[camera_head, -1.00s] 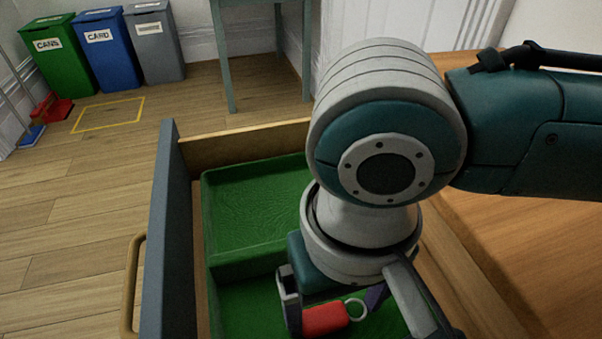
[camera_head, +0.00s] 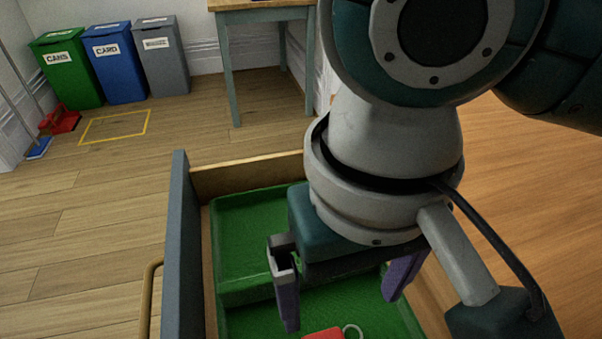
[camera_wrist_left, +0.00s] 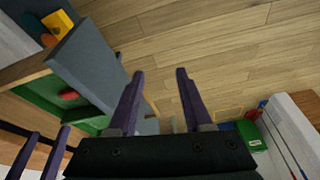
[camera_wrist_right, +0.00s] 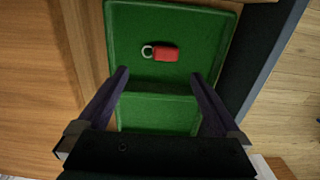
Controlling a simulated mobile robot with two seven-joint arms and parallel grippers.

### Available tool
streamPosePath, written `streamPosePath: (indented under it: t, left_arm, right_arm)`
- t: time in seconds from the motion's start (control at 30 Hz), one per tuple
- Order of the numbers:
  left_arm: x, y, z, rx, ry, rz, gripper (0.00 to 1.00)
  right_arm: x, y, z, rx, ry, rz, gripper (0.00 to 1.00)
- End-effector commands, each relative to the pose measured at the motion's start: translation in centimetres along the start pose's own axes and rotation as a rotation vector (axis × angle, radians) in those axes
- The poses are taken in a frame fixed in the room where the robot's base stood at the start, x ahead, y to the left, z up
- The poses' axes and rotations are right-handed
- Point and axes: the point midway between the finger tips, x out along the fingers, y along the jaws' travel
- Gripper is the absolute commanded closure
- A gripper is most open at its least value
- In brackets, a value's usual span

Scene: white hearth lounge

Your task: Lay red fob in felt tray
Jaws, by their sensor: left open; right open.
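The red fob (camera_head: 323,334) with its pale ring lies on the floor of the green felt tray (camera_head: 240,228), in the compartment nearer me. The head view cuts off its lower part. The right wrist view shows the whole fob (camera_wrist_right: 166,54), flat and apart from the tray walls. My right gripper (camera_head: 340,308) is open and empty above the tray, its purple fingers clear of the fob. My left gripper (camera_wrist_left: 160,74) is open and empty outside the drawer, with wood floor beyond it. It is out of the head view.
The tray sits in an open drawer with a blue-grey front (camera_head: 180,255) and a brass-coloured handle (camera_head: 150,295). Green, blue and grey bins (camera_head: 162,57) stand at the back left, near a yellow floor outline (camera_head: 115,126). A small table (camera_head: 232,80) stands behind. The other tray compartment looks empty.

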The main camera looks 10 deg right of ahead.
Motion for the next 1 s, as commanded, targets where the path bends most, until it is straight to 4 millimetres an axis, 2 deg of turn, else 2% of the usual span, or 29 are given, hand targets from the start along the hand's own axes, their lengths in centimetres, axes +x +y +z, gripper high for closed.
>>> streamPosePath:
  t: [0.03,0.2,0.53,0.63,0.77,0.9,1.0]
  left_arm:
    - [-0.7,0.0,-0.2,0.001,0.0,-0.001,0.5]
    - [-1.1,-0.2,-0.3,0.005,0.0,-0.004,0.5]
    - [-1.1,-0.3,-0.3,0.01,-0.001,-0.008,0.5]
    - [-1.8,-0.3,-0.5,0.009,-0.001,-0.007,0.5]
    - [-4.9,-0.4,-1.5,0.009,-0.003,-0.007,0.5]
    - [-10.3,-0.5,-3.2,0.008,-0.002,-0.006,0.5]
    - [-13.9,-0.6,-4.4,0.007,0.0,-0.006,0.5]
  right_arm:
    - [-1.2,-0.1,-0.1,0.0,0.003,-0.002,0.0]
    - [-2.7,0.0,0.0,0.001,0.0,-0.001,0.0]
    - [-2.9,0.0,0.0,0.001,0.0,-0.001,0.0]
    - [-3.6,-0.5,0.2,-0.013,0.002,-0.019,0.0]
    - [-6.6,-2.7,1.2,-0.085,0.025,-0.122,0.0]
    - [-12.3,-5.1,2.3,-0.166,0.113,-0.285,0.0]
    - [-16.1,-4.8,2.6,-0.176,0.202,-0.344,0.0]
